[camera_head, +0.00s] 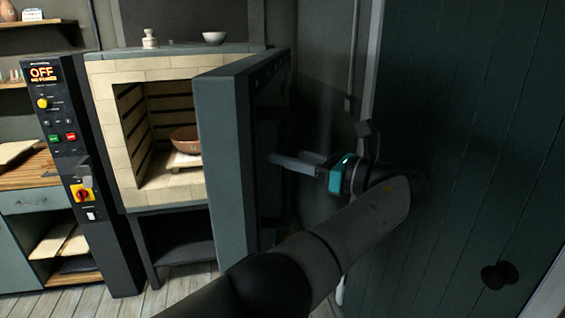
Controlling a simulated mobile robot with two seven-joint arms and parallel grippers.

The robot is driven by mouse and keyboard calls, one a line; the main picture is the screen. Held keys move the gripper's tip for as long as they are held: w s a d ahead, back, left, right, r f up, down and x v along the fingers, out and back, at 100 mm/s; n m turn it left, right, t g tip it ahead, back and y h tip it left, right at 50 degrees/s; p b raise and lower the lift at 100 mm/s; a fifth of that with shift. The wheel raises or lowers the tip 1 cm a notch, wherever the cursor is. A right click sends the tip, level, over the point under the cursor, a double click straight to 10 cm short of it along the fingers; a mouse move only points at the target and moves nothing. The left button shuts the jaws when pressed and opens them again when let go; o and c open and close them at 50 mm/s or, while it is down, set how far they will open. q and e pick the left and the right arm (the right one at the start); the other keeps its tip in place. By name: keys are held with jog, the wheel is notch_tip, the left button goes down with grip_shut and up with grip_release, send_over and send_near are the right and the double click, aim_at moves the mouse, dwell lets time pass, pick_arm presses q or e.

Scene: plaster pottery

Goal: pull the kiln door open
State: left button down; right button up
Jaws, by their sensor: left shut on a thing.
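The kiln (152,66) stands at the left with its pale brick chamber showing. Its thick grey-green door (224,160) is swung well out from the front opening, hinged at the right side, and I see its edge and part of its dark outer face. My left gripper (285,161) is at the door's outer face, to the right of the door in the picture, shut on what appears to be the door handle. The handle is hard to make out between the fingers. My right gripper is not in view.
A brown bowl (186,138) sits on a shelf inside the kiln. A control panel (66,130) reading OFF is at the left. A dark green plank door (465,150) with a round knob is close on the right, near my left arm.

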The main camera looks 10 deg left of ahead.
pick_arm(q)
jog(key=shift+f, duration=0.1)
dwell(0.3)
jog(key=c, duration=0.7)
grip_release()
jog(key=shift+o, duration=0.2)
notch_tip(320, 180, up, 13)
jog(key=shift+d+r+p, duration=0.1)
jog(key=shift+p, duration=0.35)
notch_tip(320, 180, up, 6)
jog(key=shift+f+p, duration=0.1)
jog(key=shift+p, duration=0.85)
jog(key=shift+r, duration=0.6)
